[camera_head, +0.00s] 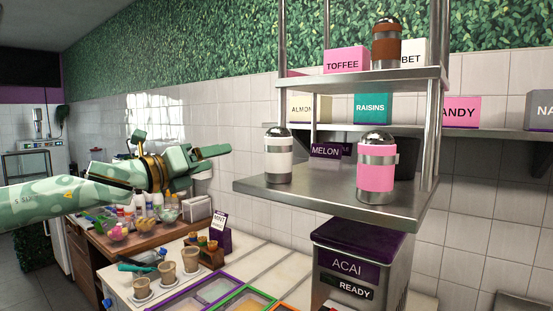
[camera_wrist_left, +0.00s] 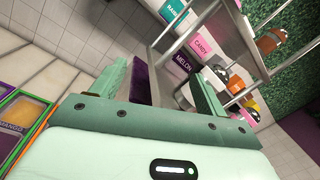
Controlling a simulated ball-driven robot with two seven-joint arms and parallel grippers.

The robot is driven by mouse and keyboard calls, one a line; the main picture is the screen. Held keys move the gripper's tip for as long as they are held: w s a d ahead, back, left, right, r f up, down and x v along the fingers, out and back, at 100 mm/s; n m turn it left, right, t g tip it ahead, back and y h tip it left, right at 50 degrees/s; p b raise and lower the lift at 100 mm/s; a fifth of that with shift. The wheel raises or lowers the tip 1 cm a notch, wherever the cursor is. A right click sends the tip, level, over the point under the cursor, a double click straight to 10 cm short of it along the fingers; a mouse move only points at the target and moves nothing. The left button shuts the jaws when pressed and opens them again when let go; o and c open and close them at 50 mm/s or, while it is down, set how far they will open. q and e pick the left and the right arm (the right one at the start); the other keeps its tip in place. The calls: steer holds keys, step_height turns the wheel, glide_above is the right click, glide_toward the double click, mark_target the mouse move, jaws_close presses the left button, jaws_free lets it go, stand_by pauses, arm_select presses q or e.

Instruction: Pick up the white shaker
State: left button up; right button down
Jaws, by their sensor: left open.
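The white shaker (camera_head: 278,158) stands upright on the lower metal shelf (camera_head: 325,188), near its left end. My right gripper is not in view.
A pink shaker (camera_head: 376,170) stands right of the white one on the same shelf. A brown-banded shaker (camera_head: 386,45) stands on the upper shelf (camera_head: 365,80). Metal posts hold the shelves. An acai container (camera_head: 358,262) is below. Cups (camera_head: 168,272) stand on the counter.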

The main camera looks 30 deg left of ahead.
arm_select(q)
steer(key=s+d+r+m+g+h, duration=0.15)
steer(key=s+d+r+m, duration=0.25)
steer(key=s+d+m, duration=0.4)
steer(key=n+p, duration=0.1)
steer(key=p, duration=0.3)
glide_toward(268, 143)
steer(key=w, duration=0.2)
steer(key=p+x, duration=0.4)
steer(key=p, duration=0.2)
steer(key=shift+w+r, duration=0.1)
steer(key=shift+w, duration=0.1)
steer(key=shift+w+d+f+p, duration=0.2)
steer(key=shift+w+f+p, duration=0.05)
steer(key=shift+w+p, duration=0.25)
steer(key=shift+w+d, duration=0.1)
steer(key=shift+w, duration=0.05)
steer(key=p+x, duration=0.3)
steer(key=x, duration=0.1)
steer(key=shift+d+r, duration=0.15)
steer(key=shift+r, duration=0.2)
steer(key=shift+w+d+f+p, duration=0.2)
steer(key=shift+w+p, duration=0.1)
steer(key=shift+w, duration=0.1)
steer(key=shift+s, duration=0.15)
steer(key=c, duration=1.1)
